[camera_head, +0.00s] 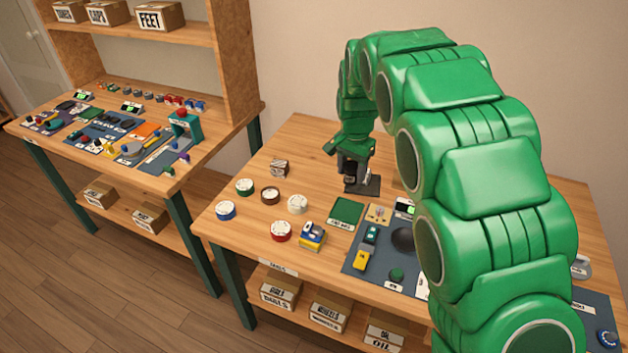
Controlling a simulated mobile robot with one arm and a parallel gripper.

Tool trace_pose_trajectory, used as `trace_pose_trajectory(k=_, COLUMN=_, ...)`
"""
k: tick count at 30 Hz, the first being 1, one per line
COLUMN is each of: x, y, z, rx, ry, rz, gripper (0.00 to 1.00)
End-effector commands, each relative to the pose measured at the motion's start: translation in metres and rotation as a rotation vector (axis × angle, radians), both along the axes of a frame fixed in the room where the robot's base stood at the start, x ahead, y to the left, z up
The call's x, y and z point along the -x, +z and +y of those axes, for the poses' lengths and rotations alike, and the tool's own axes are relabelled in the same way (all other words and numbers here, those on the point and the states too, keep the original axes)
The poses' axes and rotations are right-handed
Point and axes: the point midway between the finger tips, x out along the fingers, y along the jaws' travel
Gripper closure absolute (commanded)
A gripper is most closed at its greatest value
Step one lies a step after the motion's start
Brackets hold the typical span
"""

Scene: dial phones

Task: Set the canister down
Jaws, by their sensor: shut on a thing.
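My green arm reaches over the right-hand table, and my gripper (351,176) points down near its back left part. The gripper is shut on the canister (349,181), which is small and dark and mostly hidden by the fingers. The canister is over or on the left part of a dark square mat (371,187). I cannot tell whether its base touches the mat.
A small box (279,168) and several round dial pieces, including a white one (297,204), lie left of the gripper. A green mat (346,212) and a blue-grey mat with parts (355,264) lie in front. My arm hides much of the table's right side.

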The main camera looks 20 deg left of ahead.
Motion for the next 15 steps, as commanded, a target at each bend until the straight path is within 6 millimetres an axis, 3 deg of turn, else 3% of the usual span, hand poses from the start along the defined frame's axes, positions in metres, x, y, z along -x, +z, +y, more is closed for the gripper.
trace_pose_trajectory(k=3, x=0.002, y=-0.004, z=0.035, rx=-0.005, ry=0.020, rz=0.004, gripper=0.78)
trace_pose_trajectory(k=6, x=0.005, y=-0.006, z=0.056, rx=-0.007, ry=0.028, rz=0.008, gripper=0.78)
trace_pose_trajectory(k=15, x=0.003, y=-0.009, z=0.081, rx=-0.012, ry=0.037, rz=0.008, gripper=0.78)
